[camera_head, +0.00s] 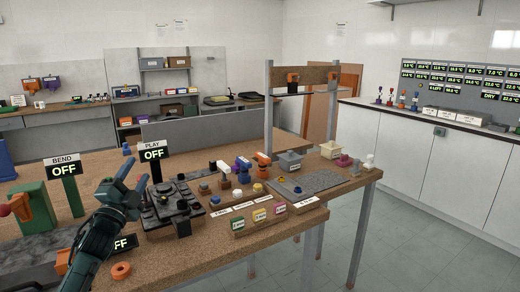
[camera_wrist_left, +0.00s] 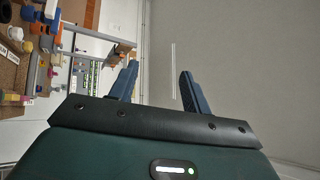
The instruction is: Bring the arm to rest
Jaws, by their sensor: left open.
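My left arm comes in from the lower left of the head view. Its gripper (camera_head: 133,184) is raised over the workbench, in front of the black plate device. In the left wrist view the two blue fingers (camera_wrist_left: 158,85) stand apart with nothing between them. Behind them is a plain grey surface, and the bench scene shows sideways at the left. My right gripper does not show in either view.
The cork-topped bench (camera_head: 205,247) carries the black device (camera_head: 172,207), a green BEND machine (camera_head: 35,212), an orange ring (camera_head: 121,270) and coloured label blocks (camera_head: 260,215). A metal frame (camera_head: 268,105) rises behind. Open floor (camera_head: 415,245) lies at the right.

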